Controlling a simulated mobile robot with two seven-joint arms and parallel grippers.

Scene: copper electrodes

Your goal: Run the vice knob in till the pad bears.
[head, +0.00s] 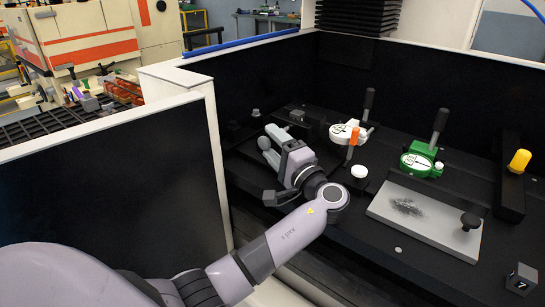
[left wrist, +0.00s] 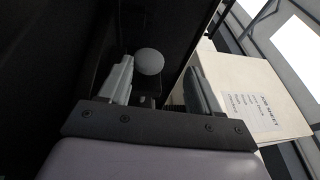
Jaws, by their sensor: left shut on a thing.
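My left gripper (head: 268,148) is at the back left of the black bench, its arm reaching in from the left. A pale grey round knob (left wrist: 149,61), which I take as the vice knob, shows between the two fingers in the left wrist view (left wrist: 158,82). It lies close to the left finger; contact with the right finger is not clear. My right gripper is in neither view.
A grey plate (head: 430,225) lies at the front right, with a yellow knob (head: 519,160) beyond. Black walls (head: 255,80) enclose the bench.

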